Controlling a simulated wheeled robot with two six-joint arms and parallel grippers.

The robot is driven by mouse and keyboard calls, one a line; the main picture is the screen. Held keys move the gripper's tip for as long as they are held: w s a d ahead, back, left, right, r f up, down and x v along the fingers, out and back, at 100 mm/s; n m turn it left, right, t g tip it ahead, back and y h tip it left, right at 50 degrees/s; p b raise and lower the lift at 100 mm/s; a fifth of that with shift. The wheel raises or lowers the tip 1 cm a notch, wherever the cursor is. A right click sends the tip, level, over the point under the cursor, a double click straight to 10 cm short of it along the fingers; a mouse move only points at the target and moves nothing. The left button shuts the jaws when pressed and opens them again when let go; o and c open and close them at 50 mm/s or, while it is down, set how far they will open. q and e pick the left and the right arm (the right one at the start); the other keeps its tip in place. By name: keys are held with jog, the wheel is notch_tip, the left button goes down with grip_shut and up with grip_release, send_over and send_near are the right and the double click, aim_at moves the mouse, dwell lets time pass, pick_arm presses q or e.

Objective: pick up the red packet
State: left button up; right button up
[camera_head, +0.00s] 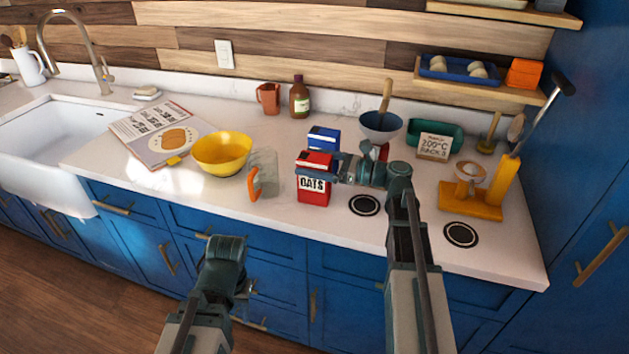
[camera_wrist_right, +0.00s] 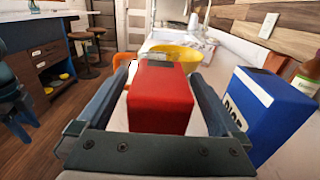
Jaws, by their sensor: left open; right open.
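The red packet (camera_head: 313,192), labelled OATS, stands upright on the white counter near its front edge. My right gripper (camera_head: 318,165) is at the packet's upper part, coming from the right. In the right wrist view the red packet (camera_wrist_right: 161,103) sits between the two open fingers, one on each side; I cannot tell whether they touch it. My left gripper (camera_head: 243,288) is open, low in front of the blue cabinets and away from the packet.
A blue packet (camera_head: 324,138) stands just behind the red one, and it also shows in the right wrist view (camera_wrist_right: 262,115). A clear jug with an orange handle (camera_head: 262,172) and a yellow bowl (camera_head: 222,152) are to the left. A round black-ringed spot (camera_head: 364,205) is to the right.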

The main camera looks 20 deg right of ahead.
jog(key=shift+x, duration=1.25)
jog(key=shift+s, duration=0.1)
grip_shut()
